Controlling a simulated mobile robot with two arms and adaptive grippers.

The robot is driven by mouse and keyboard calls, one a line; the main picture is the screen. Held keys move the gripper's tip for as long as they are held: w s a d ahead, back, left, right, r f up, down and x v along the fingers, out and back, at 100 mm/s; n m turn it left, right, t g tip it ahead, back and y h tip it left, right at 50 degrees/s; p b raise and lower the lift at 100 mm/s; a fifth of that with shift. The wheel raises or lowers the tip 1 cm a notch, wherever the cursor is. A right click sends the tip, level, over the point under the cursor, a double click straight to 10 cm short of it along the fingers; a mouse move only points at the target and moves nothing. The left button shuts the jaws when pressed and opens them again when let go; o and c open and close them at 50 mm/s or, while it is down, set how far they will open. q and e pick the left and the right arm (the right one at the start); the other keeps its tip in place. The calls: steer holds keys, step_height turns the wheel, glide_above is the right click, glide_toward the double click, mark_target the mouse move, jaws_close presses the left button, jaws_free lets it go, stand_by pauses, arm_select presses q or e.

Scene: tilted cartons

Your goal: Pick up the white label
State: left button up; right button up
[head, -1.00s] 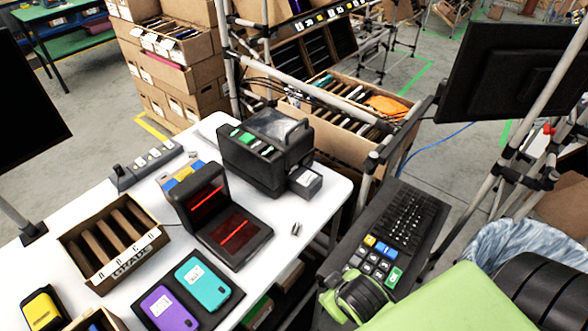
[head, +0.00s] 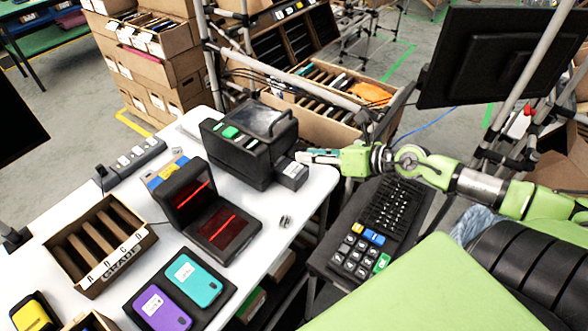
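My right gripper (head: 318,157) reaches in from the right on a green arm. Its fingertips point left, beside the small dark grey box (head: 291,173) at the right side of the black printer-like machine (head: 250,142). The fingers are small and seen side-on, so I cannot tell whether they are open or hold anything. Something pale shows at the fingers, but I cannot tell whether it is a label. I cannot clearly make out a loose white label. White labels show on the teal phone (head: 199,285) and the purple phone (head: 160,312). My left gripper is not in view.
On the white table (head: 318,188) stand a black scanner with red lights (head: 222,229), a divided carton (head: 75,238) and a small silvery item (head: 285,221). A keyboard (head: 396,207) and keypad (head: 358,252) lie right of it. A monitor (head: 485,55) hangs at upper right.

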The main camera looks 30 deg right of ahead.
steer(key=s+d+f+n+g+h, duration=0.1)
steer(key=d+f+n+g+h, duration=0.1)
steer(key=d+f+n+g, duration=0.3)
steer(key=t+p, duration=0.1)
steer(key=p, duration=0.1)
glide_toward(299, 169)
steer(key=shift+a+x, duration=0.25)
steer(key=shift+x, duration=1.5)
steer(key=shift+w+a+f+m+t+p, duration=0.15)
steer(key=shift+w+a+f+m+p, duration=0.05)
steer(key=shift+w+f, duration=0.3)
steer(key=shift+w+a+f+m+t+p, duration=0.15)
steer(key=shift+w+a+f+m, duration=0.1)
steer(key=shift+w+f, duration=0.25)
steer(key=shift+w+a+f, duration=0.1)
steer(key=shift+w+f, duration=0.15)
steer(key=shift+f, duration=0.25)
steer(key=c, duration=0.4)
